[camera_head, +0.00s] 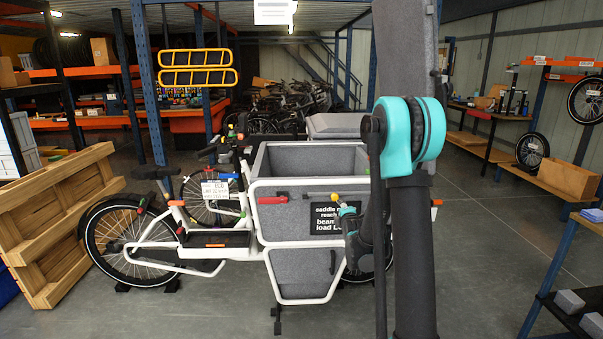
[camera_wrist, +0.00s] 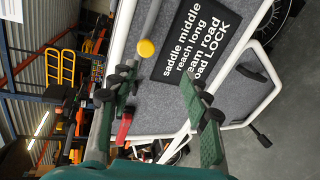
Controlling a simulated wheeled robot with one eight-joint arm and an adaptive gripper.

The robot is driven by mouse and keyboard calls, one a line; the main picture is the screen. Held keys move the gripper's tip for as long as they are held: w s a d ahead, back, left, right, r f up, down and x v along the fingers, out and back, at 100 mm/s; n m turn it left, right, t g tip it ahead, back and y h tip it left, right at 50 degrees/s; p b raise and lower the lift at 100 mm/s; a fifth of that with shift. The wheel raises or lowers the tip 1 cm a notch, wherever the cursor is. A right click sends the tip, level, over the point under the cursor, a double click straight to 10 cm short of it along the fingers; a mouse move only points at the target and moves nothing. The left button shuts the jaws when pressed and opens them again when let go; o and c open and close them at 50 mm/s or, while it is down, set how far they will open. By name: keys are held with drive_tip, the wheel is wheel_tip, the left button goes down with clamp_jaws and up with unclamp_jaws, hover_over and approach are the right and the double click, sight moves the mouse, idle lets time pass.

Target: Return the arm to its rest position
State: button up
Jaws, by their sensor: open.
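My arm stands in the right middle of the head view, a dark column with a teal joint. My gripper (camera_head: 346,212) is small there, in front of the cargo bike's grey box (camera_head: 285,227). In the wrist view my gripper (camera_wrist: 163,103) is open, with two green-padded fingers spread apart and nothing visible between them but the box's grey wall behind. A yellow round knob (camera_wrist: 146,48) shows beyond the fingertips, and in the head view the yellow knob (camera_head: 335,197) appears close to my gripper. I cannot tell whether they touch.
A black sign (camera_head: 323,218) and a red handle (camera_head: 272,200) are on the box side. A wooden pallet (camera_head: 60,225) leans at left. A workbench with grey blocks (camera_head: 569,300) stands at right. The floor between box and bench is clear.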

drive_tip(key=s+f+m+g, duration=0.2)
drive_tip(key=s+m, duration=0.4)
drive_tip(key=s, duration=0.8)
drive_tip(key=s+d+f+m+g, duration=0.1)
drive_tip(key=s+m+g, duration=0.4)
drive_tip(key=s, duration=0.9)
drive_tip(key=s+f+m+g, duration=0.3)
drive_tip(key=s+m, duration=0.6)
drive_tip(key=s, duration=0.5)
drive_tip(key=shift+d+f+g, duration=0.25)
drive_tip(key=shift+f+g, duration=0.15)
drive_tip(key=shift+f, duration=0.1)
